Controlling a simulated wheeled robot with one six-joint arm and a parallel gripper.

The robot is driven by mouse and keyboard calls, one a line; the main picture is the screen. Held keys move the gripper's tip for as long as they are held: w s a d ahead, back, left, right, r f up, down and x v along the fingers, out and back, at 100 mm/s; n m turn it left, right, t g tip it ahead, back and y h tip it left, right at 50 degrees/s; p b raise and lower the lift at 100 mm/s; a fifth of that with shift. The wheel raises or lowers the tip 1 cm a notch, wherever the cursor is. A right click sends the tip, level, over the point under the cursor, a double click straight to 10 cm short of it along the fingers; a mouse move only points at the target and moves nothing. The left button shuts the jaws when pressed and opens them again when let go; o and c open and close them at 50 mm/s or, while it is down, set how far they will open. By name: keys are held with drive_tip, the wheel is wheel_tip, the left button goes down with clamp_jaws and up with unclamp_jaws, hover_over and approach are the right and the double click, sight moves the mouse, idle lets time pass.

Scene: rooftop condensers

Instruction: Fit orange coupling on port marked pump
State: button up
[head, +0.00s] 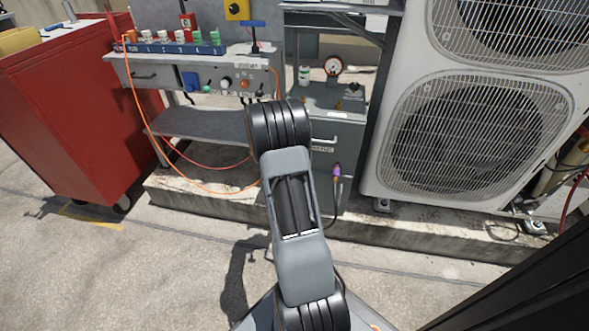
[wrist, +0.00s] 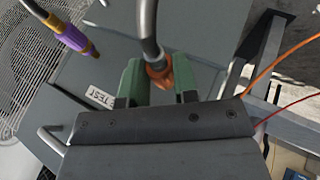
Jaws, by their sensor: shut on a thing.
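In the wrist view, my gripper (wrist: 158,84) has green fingers closed around the orange coupling (wrist: 158,73). A grey hose (wrist: 149,25) runs from the coupling to the top of the picture. In the head view my arm hides the gripper and the held coupling. The bench front panel (head: 262,84) carries several round fittings, including a green one (head: 207,89) and an orange one (head: 245,85). A small label (head: 248,63) sits above them. I cannot read "pump" on any port.
A loose orange hose (head: 143,125) loops under the bench. The condenser unit (head: 455,120) stands right, a red cabinet (head: 75,120) left.

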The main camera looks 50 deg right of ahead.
clamp_jaws()
drive_tip(key=shift+s+a, duration=0.1)
drive_tip(key=shift+a, duration=0.15)
drive_tip(key=shift+s+a+b, duration=0.55)
drive_tip(key=shift+a+b, duration=0.05)
drive_tip(key=shift+a, duration=0.3)
drive_tip(key=shift+s+a+b, duration=0.55)
drive_tip(key=shift+a+b, duration=0.05)
drive_tip(key=shift+a, duration=0.3)
